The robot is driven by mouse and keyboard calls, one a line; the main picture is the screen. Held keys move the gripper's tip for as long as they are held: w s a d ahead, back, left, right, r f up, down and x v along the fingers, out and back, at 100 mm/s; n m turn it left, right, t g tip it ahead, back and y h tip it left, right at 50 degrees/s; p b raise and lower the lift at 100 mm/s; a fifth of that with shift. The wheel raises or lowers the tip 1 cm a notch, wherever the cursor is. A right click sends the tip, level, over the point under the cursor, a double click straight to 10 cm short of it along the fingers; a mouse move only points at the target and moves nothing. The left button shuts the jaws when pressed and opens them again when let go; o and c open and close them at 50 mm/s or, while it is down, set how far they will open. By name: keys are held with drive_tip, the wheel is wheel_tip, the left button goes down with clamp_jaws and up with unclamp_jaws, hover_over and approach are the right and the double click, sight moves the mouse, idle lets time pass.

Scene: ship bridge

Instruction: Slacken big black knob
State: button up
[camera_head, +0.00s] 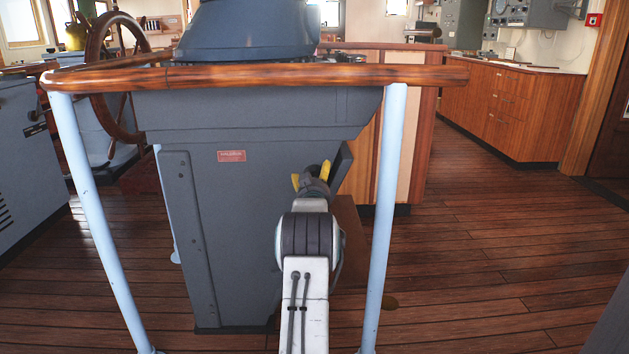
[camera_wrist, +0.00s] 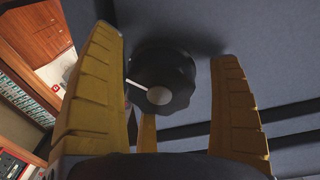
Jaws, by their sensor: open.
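The big black knob (camera_wrist: 176,76) shows in the wrist view, with a scalloped rim, a grey round centre and a white pointer line toward the left. It sits on a dark grey panel. My gripper (camera_wrist: 175,55) is open, its two yellow fingers standing to the left and right of the knob. The left finger is close to the knob; a wider gap shows on the right. I cannot tell whether either finger touches it. In the head view my gripper (camera_head: 312,176) is at the grey console (camera_head: 235,240), and the knob is hidden there.
A wooden handrail (camera_head: 270,76) on pale blue posts (camera_head: 388,200) stands around the console, and my arm reaches between the posts. A ship's wheel (camera_head: 112,75) is at the left. Wooden cabinets (camera_head: 505,105) stand at the back right. The plank floor at right is clear.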

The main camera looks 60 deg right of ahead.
drive_tip(key=c, duration=1.2)
drive_tip(key=shift+n, duration=0.4)
drive_tip(key=n, duration=0.3)
drive_tip(key=shift+f, duration=0.15)
drive_tip(key=shift+n, duration=1.9)
drive_tip(key=shift+f, duration=0.1)
drive_tip(key=shift+a, duration=0.1)
